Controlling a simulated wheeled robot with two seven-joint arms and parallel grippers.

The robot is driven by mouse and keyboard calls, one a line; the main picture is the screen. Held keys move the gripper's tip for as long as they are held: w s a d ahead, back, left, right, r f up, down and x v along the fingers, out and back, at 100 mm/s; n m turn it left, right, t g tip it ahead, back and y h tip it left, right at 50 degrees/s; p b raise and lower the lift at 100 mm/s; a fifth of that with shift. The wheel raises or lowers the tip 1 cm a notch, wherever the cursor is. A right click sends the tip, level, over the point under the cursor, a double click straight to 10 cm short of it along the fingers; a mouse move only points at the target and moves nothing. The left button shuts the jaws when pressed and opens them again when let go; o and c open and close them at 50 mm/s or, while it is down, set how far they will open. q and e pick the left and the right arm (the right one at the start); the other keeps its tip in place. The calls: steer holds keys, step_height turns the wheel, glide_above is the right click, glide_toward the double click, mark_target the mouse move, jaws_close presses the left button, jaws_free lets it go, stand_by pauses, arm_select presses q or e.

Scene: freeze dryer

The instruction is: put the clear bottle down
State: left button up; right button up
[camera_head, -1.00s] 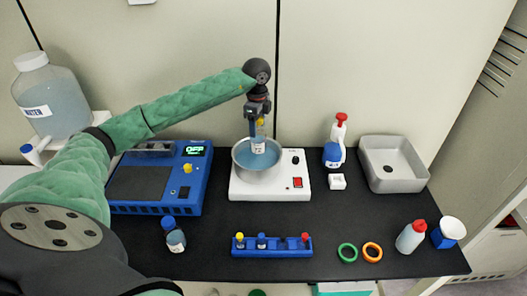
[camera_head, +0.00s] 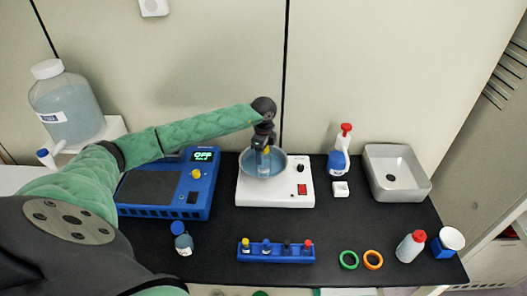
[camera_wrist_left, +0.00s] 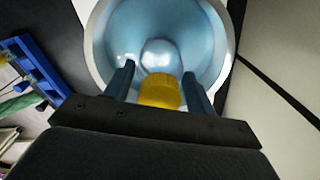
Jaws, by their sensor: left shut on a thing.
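My left gripper (camera_head: 264,147) points down over the silver bowl (camera_head: 285,165) of blue liquid on the white heating device. It is shut on the clear bottle (camera_head: 264,164), which is upright with its lower part in the bowl. In the left wrist view the bottle's yellow cap (camera_wrist_left: 160,92) sits between the two fingers (camera_wrist_left: 160,85). The clear body (camera_wrist_left: 158,55) shows beyond it inside the bowl (camera_wrist_left: 226,45). I cannot tell whether the bottle touches the bowl's bottom. My right gripper is not in view.
The white device (camera_head: 275,196) stands between a blue instrument (camera_head: 204,195) and a spray bottle (camera_head: 339,162). A blue rack (camera_head: 276,257) of capped vials, a blue-capped bottle (camera_head: 183,240) and two rings (camera_head: 348,260) are in front. The black bench between device and rack is clear.

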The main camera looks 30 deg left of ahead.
arm_select(q)
steer(key=shift+f, duration=0.1)
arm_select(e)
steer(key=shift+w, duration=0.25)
arm_select(q)
steer(key=o, duration=1.4)
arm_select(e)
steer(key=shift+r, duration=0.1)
arm_select(q)
steer(key=shift+r, duration=0.35)
step_height(320, 180, up, 3)
steer(key=b, duration=0.2)
steer(key=shift+r+b, duration=0.2)
steer(key=shift+b, duration=0.1)
step_height(320, 180, up, 7)
steer(key=b, duration=0.2)
steer(key=shift+f+b, duration=0.2)
steer(key=shift+b, duration=0.2)
steer(key=shift+r, duration=0.85)
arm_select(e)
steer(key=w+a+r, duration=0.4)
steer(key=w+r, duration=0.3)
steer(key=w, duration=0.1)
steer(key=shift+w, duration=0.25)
